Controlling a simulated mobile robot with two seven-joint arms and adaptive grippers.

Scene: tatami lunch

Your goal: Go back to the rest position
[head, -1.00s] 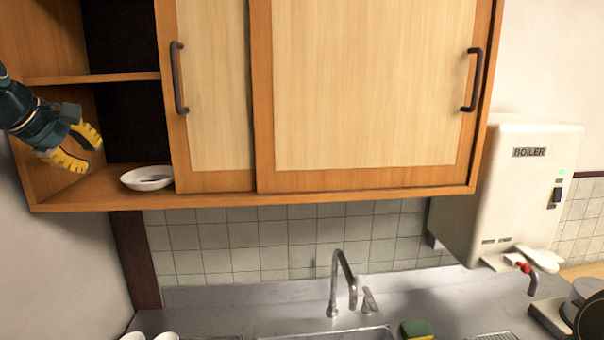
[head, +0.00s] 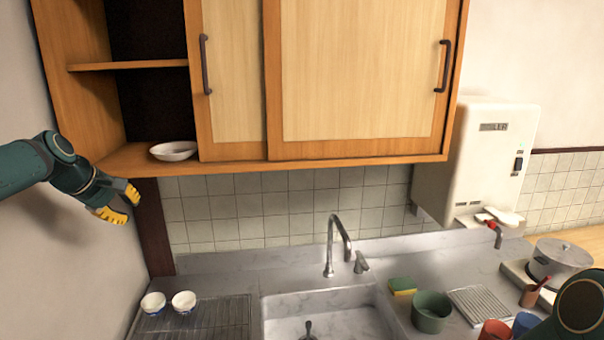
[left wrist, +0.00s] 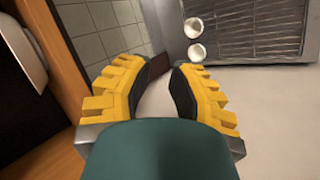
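My left gripper (head: 123,202) hangs at the left of the head view, below and left of the open cabinet shelf, near the wall. In the left wrist view its yellow fingers (left wrist: 160,90) are apart with nothing between them. A white dish (head: 174,151) sits on the bottom shelf of the wall cabinet (head: 128,160), clear of the gripper. Part of my right arm (head: 583,303) shows at the lower right of the head view; its gripper fingers are out of view.
Two small bowls (head: 184,301) stand by the drying rack (head: 220,318), left of the sink (head: 325,301). A boiler (head: 487,160) hangs on the wall.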

